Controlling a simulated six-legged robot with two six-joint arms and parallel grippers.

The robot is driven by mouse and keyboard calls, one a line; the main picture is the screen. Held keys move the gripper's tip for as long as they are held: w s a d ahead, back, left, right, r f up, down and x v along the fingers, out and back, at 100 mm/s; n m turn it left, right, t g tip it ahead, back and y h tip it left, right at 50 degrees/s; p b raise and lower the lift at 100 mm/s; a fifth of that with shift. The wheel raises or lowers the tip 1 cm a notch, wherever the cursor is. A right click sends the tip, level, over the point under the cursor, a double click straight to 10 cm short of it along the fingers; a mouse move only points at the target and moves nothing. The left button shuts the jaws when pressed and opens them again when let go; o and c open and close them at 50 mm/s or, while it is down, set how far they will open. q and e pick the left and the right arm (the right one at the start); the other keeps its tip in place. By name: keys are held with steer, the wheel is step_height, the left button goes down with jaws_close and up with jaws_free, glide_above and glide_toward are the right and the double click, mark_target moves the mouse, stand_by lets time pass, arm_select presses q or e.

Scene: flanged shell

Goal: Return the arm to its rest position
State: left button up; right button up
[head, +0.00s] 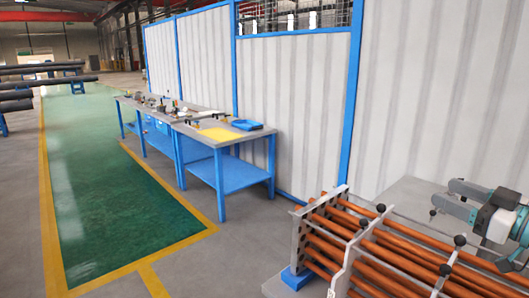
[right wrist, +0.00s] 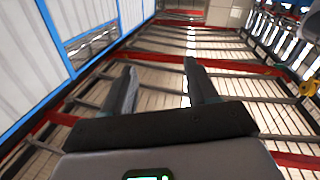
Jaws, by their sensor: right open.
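My right gripper (head: 445,193) is at the right edge of the head view, above the back of the tube bundle. Its two fingers point left and are apart, with nothing between them. In the right wrist view the fingers (right wrist: 160,68) are spread and empty, with the roof beams and wall panels of the hall beyond them. My left gripper is in neither view.
A bundle of orange tubes (head: 400,262) with metal plates and black knobs is at the lower right. Blue workbenches (head: 230,174) with tools and a blue tray (head: 246,124) stand along the white panel wall (head: 300,100). The green floor lane (head: 100,190) is clear.

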steer(key=w+a+f+m+g+y, duration=0.1)
steer(key=w+a+f+m, duration=0.15)
steer(key=a+f, duration=0.55)
steer(key=w+a+f+m+g+y, duration=0.15)
steer(key=w+a+f, duration=0.35)
steer(key=f, duration=0.5)
steer(key=s+a+f+m+g+h, duration=0.1)
steer(key=s+a+f+m, duration=0.15)
steer(key=a+f, duration=0.45)
steer(key=s+a+f+m+g+h, duration=0.1)
steer(key=a+f+m, duration=0.2)
steer(key=f, duration=0.8)
steer(key=s+a+f+m+g+h, duration=0.1)
steer(key=s+a+f+g, duration=0.1)
steer(key=s+f, duration=0.55)
steer(key=s+a+f+m+g+h, duration=0.1)
steer(key=s+a+f+g+h, duration=0.15)
steer(key=s+f, duration=0.45)
steer(key=s+f+g+h, duration=0.1)
steer(key=s+f+g, duration=0.2)
steer(key=s, duration=0.5)
steer(key=s+d+f+n+g, duration=0.1)
steer(key=s+f+g, duration=0.2)
steer(key=s, duration=0.5)
steer(key=shift+d+f+h, duration=0.15)
steer(key=shift+f+h, duration=0.25)
steer(key=shift+f, duration=0.15)
steer(key=shift+n, duration=0.25)
